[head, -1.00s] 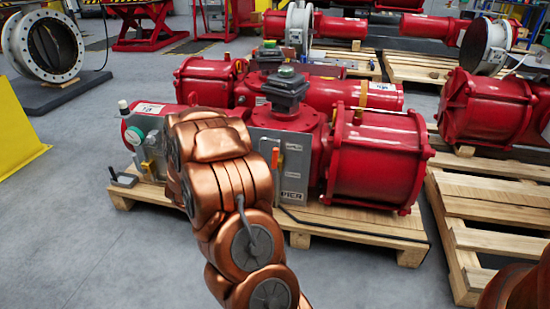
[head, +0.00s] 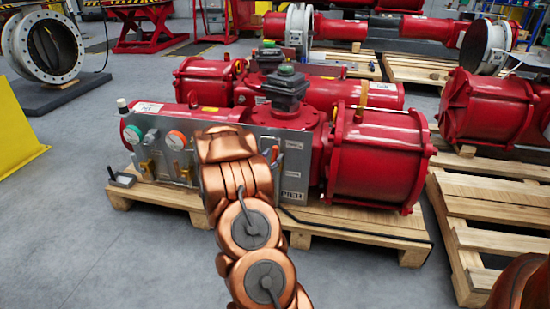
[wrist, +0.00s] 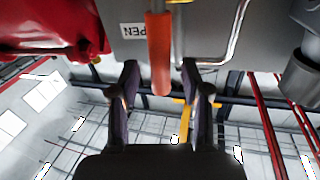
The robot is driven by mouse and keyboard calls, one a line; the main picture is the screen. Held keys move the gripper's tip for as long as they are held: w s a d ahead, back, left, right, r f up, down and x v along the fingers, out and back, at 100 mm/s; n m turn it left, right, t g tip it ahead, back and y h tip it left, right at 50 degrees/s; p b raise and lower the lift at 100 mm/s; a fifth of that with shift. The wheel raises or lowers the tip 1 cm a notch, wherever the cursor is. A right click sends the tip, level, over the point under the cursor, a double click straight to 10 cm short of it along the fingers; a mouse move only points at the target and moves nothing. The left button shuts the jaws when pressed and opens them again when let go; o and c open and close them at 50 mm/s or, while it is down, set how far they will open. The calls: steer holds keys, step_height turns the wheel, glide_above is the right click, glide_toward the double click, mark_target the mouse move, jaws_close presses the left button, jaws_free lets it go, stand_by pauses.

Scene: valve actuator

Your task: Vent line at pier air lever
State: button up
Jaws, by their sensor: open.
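An orange-handled lever (head: 275,154) shows on the grey control panel (head: 293,170) of the red actuator, just right of my arm. In the wrist view an orange lever handle (wrist: 159,55) points down the picture from a grey panel (wrist: 205,30), beside a label ending in "PEN". My gripper (wrist: 160,76) is open, with one dark finger on each side of the handle's lower end in that view. I cannot tell whether a finger touches it. In the head view my arm hides the gripper and the panel's middle. A panel label (head: 291,197) seems to read "PIER".
Two gauges (head: 133,134) (head: 176,140) and several small valve handles (head: 147,167) sit on the panel's left part. The actuator rests on a wooden pallet (head: 335,222). Another pallet (head: 470,215) stands at right. Grey floor (head: 90,240) is clear at left.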

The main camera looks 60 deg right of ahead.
steer(key=shift+w+d, duration=0.1)
steer(key=shift+d, duration=1)
jaws_close()
